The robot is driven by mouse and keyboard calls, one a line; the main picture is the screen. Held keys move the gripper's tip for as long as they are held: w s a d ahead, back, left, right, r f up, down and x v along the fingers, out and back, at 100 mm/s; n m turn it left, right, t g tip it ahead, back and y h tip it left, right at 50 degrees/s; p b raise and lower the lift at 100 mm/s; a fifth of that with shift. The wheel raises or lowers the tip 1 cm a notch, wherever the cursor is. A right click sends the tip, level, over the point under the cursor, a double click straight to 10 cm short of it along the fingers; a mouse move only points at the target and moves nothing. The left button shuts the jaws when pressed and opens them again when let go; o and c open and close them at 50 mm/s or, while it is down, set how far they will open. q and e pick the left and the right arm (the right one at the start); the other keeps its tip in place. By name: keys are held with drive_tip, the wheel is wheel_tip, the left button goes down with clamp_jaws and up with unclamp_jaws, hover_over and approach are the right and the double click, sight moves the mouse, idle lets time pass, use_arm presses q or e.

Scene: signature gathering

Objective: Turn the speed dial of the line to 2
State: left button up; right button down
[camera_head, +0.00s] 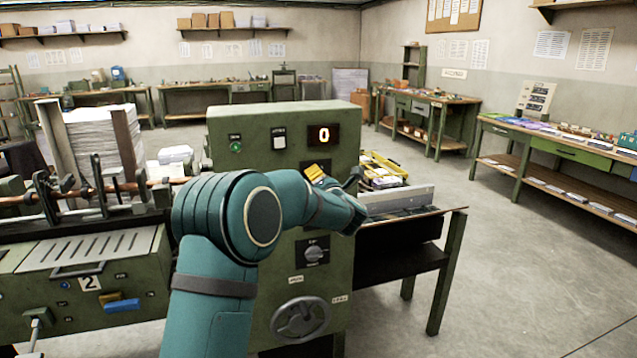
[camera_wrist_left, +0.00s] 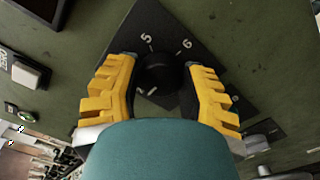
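The green machine panel (camera_head: 230,160) stands in front of me with a lit display (camera_head: 323,135) reading 0. The speed dial, a round black knob (camera_wrist_left: 160,72), sits on a black plate (camera_wrist_left: 145,28) with white numerals; 5 and 6 are readable. My left gripper (camera_wrist_left: 160,78) has its yellow fingers apart, one on each side of this knob; firm contact cannot be made out. In the head view my left arm hides the knob, and the yellow fingers (camera_head: 316,173) show below the display. My right gripper is not in view.
A second black dial (camera_head: 313,253) and a grey handwheel (camera_head: 300,320) are lower on the panel. A green button (camera_head: 236,146) and a white switch (camera_head: 279,137) are above. A paper stack (camera_head: 105,145) stands at left. Open floor lies at right.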

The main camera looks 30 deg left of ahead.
use_arm(q)
drive_tip(key=o, duration=0.4)
drive_tip(key=shift+w+r, duration=0.1)
drive_tip(key=shift+r, duration=0.05)
drive_tip(key=v, duration=1.2)
